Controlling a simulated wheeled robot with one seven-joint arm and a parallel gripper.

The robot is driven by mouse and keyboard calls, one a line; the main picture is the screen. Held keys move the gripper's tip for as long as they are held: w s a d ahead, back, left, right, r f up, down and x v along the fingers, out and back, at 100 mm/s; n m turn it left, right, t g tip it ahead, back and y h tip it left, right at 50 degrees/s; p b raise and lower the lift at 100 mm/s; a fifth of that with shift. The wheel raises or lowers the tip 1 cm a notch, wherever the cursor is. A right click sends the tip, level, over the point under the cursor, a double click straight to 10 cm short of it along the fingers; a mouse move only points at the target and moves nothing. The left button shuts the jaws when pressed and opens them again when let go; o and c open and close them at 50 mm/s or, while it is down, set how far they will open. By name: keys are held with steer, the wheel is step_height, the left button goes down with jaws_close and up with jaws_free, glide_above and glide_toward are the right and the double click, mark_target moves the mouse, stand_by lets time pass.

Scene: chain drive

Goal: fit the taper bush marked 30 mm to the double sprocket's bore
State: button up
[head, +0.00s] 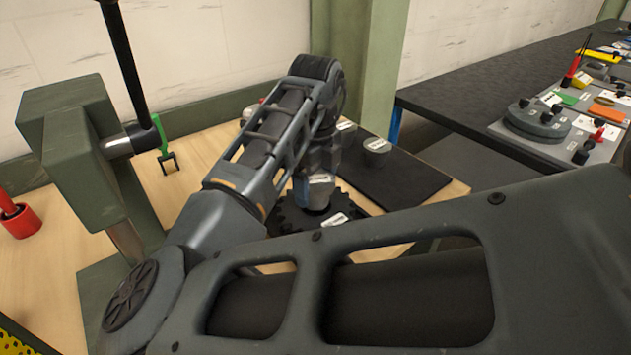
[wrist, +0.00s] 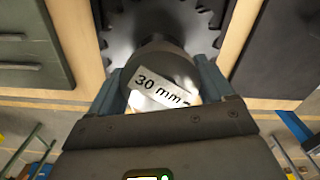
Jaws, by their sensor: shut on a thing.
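My gripper (wrist: 163,82) is shut on a dark round taper bush (wrist: 165,64), whose white label reads "30 mm". The two fingers grip it from either side. Behind the bush in the wrist view is the toothed double sprocket (wrist: 118,42), with the bush overlapping its middle. In the head view the dark sprocket (head: 288,215) lies flat on the wooden bench under my gripper (head: 317,193), with a white label on its right side. The bore is hidden by the bush and gripper, and I cannot tell whether the bush is inside it or above it.
A black mat (head: 390,187) right of the sprocket holds a grey labelled bush (head: 376,151) and another piece behind it. A green press-like stand (head: 75,150) and a red pot (head: 20,221) are at left. A dark table (head: 470,97) with tools stands at right.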

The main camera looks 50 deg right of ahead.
mark_target(316, 179)
steer(key=shift+f+b, duration=1.15)
steer(key=shift+f, duration=0.4)
steer(key=o, duration=1.4)
steer(key=shift+r, duration=3.85)
